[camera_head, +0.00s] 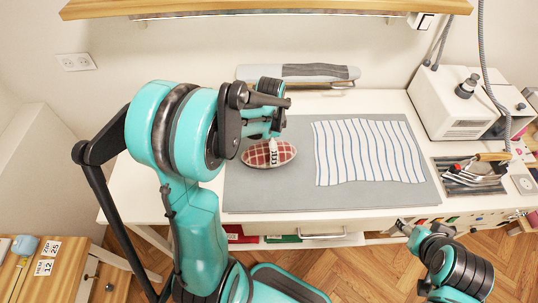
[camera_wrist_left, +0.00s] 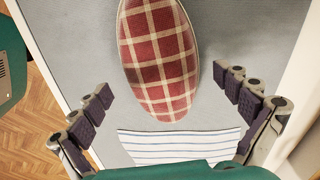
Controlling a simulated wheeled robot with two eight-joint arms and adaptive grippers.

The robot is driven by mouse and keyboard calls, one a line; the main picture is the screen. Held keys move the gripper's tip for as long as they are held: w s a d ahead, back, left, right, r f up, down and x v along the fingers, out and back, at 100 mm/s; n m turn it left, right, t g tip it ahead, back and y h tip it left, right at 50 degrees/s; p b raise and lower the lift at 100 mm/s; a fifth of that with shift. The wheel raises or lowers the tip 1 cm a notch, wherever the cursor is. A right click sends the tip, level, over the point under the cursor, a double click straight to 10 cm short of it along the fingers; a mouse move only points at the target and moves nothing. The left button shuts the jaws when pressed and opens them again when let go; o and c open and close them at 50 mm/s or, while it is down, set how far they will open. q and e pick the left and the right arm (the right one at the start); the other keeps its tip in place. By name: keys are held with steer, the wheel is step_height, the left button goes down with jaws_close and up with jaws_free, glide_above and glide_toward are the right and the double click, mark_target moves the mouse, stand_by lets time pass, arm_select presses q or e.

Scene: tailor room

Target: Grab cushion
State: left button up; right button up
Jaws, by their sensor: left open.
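The cushion is a red and white plaid oval (camera_head: 268,154) on the grey mat (camera_head: 250,190) at the left of the striped cloth. In the head view my left gripper (camera_head: 270,118) is just behind and above the cushion and hides part of its far edge. In the left wrist view the cushion (camera_wrist_left: 158,60) lies lengthwise between my left gripper's (camera_wrist_left: 165,85) spread fingers, with gaps on both sides. That gripper is open and empty. My right gripper (camera_head: 403,227) is low at the table's front right, and its fingers are too small to read.
A striped cloth (camera_head: 367,152) lies flat on the mat. A grey padded board (camera_head: 300,73) is at the back. A white machine (camera_head: 452,105) and a tool tray (camera_head: 467,176) stand at the right. A wooden shelf (camera_head: 265,8) hangs above. The mat's front strip is clear.

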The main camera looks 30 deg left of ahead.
arm_select(q)
step_height(320, 180, down, 4)
steer(key=shift+a+r+b, duration=0.15)
steer(key=shift+r+b, duration=0.05)
steer(key=shift+b, duration=0.3)
steer(key=shift+r, duration=0.15)
steer(key=c, duration=1.6)
steer(key=shift+r, duration=0.1)
steer(key=shift+c, duration=0.2)
